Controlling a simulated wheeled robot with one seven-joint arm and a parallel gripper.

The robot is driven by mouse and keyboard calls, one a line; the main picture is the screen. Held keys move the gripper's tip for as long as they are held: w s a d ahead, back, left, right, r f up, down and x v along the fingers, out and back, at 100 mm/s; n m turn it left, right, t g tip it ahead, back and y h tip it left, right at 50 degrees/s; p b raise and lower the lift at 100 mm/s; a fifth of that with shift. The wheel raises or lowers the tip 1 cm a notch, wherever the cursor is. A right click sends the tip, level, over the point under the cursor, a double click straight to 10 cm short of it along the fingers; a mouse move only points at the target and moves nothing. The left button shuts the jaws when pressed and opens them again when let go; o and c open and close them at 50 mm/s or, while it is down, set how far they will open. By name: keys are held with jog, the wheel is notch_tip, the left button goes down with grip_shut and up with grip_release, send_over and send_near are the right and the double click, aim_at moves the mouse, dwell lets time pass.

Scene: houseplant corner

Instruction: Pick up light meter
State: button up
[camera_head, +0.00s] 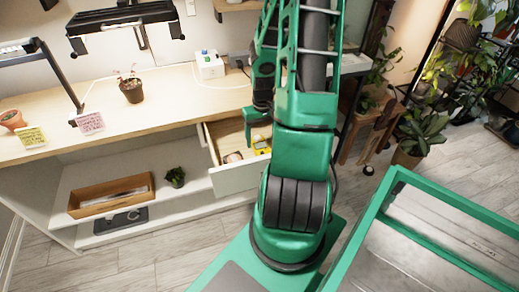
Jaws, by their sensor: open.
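A small yellow object (262,147), perhaps the light meter, lies in the open drawer (222,138) under the tabletop; it is too small to identify surely. My gripper (249,140) points down over this drawer, just left of the yellow object. It is open, with nothing visible held in it. A small tan and dark object (233,157) lies near the drawer's front wall. My arm hides the drawer's right part.
The tabletop (170,95) holds a potted seedling (131,88), a terracotta pot (12,120), note cards (90,123) and a white box (209,64). Below are a wooden tray (110,195) and a small plant (175,177). Plants crowd the right.

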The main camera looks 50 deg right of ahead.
aim_at(261, 146)
jog(key=shift+w+f, duration=0.2)
jog(key=shift+f, duration=1.8)
jog(key=shift+c, duration=0.3)
jog(key=c, duration=1.3)
notch_tip(261, 146, up, 9)
jog(key=shift+f, duration=0.1)
jog(key=shift+r, duration=0.65)
jog(key=shift+w, duration=0.1)
